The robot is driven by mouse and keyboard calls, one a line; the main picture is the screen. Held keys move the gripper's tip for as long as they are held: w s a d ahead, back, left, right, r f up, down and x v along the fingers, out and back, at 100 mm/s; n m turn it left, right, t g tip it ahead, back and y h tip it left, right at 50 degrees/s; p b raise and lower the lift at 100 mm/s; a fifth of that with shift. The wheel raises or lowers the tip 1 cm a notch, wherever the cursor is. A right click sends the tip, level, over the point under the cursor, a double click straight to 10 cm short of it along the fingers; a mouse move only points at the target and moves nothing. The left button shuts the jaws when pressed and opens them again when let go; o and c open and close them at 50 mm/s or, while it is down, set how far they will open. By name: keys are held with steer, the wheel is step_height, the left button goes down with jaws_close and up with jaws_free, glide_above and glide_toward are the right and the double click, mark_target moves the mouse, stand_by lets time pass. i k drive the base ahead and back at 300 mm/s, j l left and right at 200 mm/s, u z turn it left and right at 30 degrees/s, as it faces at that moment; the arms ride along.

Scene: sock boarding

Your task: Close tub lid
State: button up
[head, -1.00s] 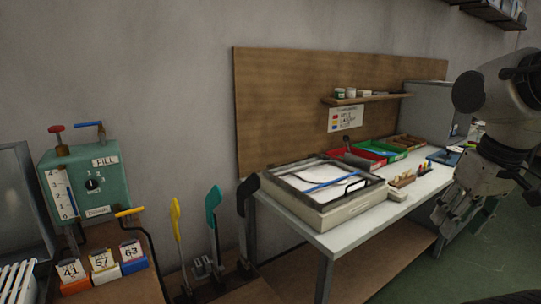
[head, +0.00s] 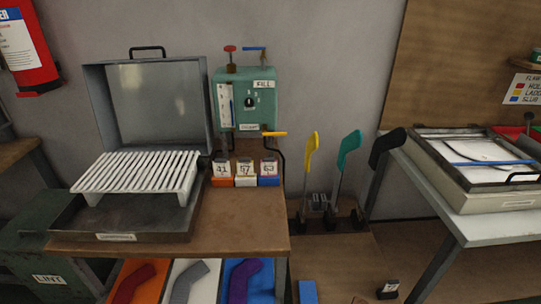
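A grey metal tub (head: 66,217) sits on the brown table at the left in the head view. Its lid (head: 150,103) stands open and upright at the back, with a black handle (head: 147,49) on its top edge. A white slatted rack (head: 140,172) lies over the tub, tilted a little. My gripper is not in view now.
A green control box (head: 245,95) with a red and a blue valve handle stands right of the lid. Orange, white and blue numbered blocks (head: 245,181) sit before it. Yellow, teal and black sock boards (head: 348,148) stand further right. A white workbench (head: 470,222) carries a framed tray (head: 490,200).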

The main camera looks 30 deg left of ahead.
mark_target(96, 76)
steer(key=u, duration=2.3)
steer(key=j+z, duration=0.15)
steer(key=j, duration=0.25)
